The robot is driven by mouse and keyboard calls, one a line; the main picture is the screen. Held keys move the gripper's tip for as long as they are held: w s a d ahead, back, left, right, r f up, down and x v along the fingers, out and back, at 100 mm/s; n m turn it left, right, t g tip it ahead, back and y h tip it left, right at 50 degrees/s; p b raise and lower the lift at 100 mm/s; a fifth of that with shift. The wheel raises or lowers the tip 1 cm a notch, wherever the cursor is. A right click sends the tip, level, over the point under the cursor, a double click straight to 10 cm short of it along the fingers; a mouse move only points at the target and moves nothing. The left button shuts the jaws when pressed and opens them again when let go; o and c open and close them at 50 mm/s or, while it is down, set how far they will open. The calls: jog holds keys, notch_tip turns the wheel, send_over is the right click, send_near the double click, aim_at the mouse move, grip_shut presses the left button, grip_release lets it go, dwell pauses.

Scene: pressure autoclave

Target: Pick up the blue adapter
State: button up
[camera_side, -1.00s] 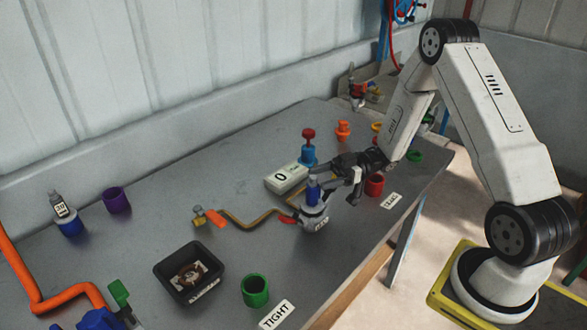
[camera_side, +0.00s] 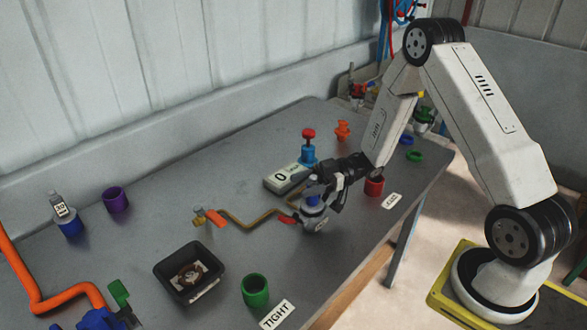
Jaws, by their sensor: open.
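A small blue piece (camera_side: 313,200), which looks like the blue adapter, sits upright on top of a grey round fitting (camera_side: 313,220) near the middle of the table. My gripper (camera_side: 318,192) is open and low over this fitting, with its fingers at the blue piece. The fingers partly hide the blue piece, and I cannot tell whether they touch it.
A white display box (camera_side: 287,179) reading 0 and a blue fitting with a red knob (camera_side: 308,152) stand just behind. A red cup (camera_side: 374,186) is close on the right. A black tray (camera_side: 160,273) and a green cup (camera_side: 255,290) stand in front.

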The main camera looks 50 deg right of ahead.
grip_shut()
dwell(1.4)
